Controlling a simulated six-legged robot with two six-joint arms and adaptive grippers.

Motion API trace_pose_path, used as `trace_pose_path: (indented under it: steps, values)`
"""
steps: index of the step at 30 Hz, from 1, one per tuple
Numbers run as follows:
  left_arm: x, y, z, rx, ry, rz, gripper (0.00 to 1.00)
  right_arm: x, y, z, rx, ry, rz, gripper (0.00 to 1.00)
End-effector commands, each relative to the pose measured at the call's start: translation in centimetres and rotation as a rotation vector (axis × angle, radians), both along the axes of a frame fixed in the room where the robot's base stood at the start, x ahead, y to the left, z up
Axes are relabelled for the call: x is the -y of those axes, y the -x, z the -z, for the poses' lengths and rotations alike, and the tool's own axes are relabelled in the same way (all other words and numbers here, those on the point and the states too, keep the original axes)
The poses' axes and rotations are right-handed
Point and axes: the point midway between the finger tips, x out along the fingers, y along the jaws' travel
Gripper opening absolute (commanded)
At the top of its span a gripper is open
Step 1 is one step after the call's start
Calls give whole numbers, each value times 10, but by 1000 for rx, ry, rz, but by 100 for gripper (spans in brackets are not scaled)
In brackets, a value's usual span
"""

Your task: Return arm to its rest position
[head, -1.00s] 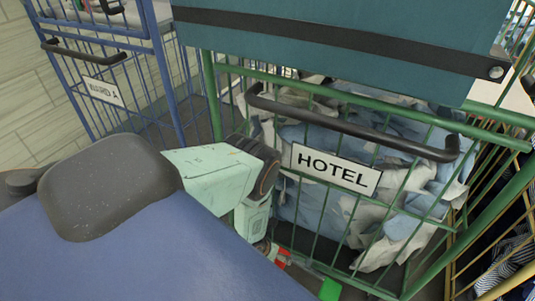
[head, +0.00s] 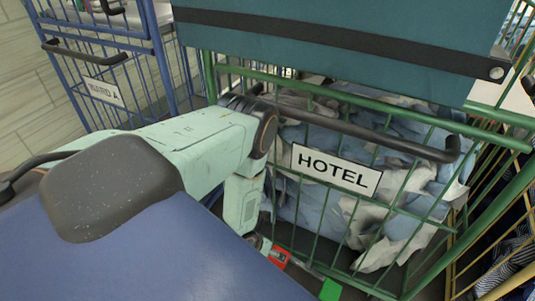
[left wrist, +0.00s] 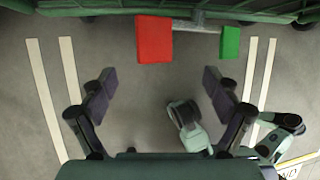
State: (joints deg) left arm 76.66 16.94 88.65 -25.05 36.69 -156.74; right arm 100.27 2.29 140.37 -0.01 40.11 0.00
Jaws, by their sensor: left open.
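My left arm (head: 205,140) comes in from the left in the head view and bends down in front of the green cart. Its gripper is hidden there. My right gripper is in neither view.
The green cart (head: 480,245) has a HOTEL sign (head: 336,169), a black handle (head: 400,146) and a load of pale blue and white cloth (head: 295,200). A teal cover (head: 340,20) hangs above. A blue cart (head: 163,82) stands left. Grey floor (left wrist: 110,50) shows below.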

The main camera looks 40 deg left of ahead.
Motion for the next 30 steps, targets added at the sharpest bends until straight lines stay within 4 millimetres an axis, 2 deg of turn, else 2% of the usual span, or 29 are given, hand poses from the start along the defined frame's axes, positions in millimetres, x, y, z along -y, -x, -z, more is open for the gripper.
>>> trace_pose_path:
  steps: [14, 30]
  values:
    - [0, -2, 6, -1, -1, 0, 89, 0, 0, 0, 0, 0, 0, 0]
    - [4, -25, 56, 0, -1, 1, 89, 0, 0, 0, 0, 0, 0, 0]
